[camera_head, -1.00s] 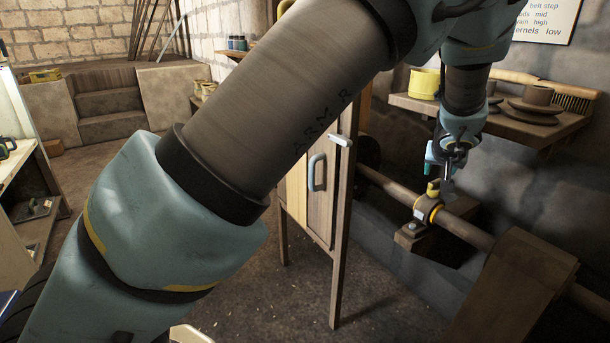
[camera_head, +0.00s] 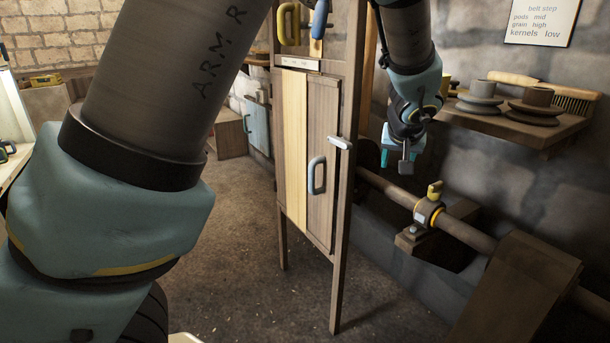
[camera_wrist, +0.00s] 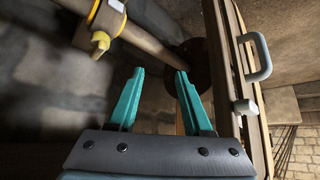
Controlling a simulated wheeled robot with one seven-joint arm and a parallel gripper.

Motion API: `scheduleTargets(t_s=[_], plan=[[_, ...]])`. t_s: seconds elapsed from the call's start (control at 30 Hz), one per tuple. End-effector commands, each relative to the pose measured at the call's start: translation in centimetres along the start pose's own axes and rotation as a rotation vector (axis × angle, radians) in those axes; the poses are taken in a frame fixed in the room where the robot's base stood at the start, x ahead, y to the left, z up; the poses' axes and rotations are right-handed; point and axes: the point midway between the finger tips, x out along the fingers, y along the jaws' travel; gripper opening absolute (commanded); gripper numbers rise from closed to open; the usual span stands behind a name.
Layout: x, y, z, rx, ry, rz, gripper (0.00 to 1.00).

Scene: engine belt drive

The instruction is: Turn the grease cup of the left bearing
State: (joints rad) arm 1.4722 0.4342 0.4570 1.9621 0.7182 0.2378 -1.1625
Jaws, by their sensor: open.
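The grease cup (camera_head: 435,190) is a small yellow cup on top of a bearing (camera_head: 428,212) with a yellow-edged collar, around the wooden-brown shaft (camera_head: 385,186). In the wrist view the grease cup (camera_wrist: 100,42) is at the upper left, beside the collar. My gripper (camera_head: 395,166) is up and to the left of the cup, apart from it. In the wrist view its two teal fingers (camera_wrist: 158,80) are spread with nothing between them.
A wooden cabinet (camera_head: 325,210) with a grey handle (camera_head: 317,175) stands close to the left of my gripper. A wooden housing (camera_head: 515,290) covers the shaft at the right.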

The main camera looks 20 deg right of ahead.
Motion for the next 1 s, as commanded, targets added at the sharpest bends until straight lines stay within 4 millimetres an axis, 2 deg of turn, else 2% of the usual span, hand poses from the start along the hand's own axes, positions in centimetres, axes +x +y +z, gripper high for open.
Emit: scheduleTargets(t_s=[0.03, 0.4, 1.0], plan=[[0.1, -1.1, 0.1, -0.009, -0.01, -0.01, 0.5], [0.7, -8.0, 1.7, -0.059, -0.082, -0.07, 0.5], [0.0, -18.0, 5.8, -0.144, -0.203, -0.142, 0.5]])
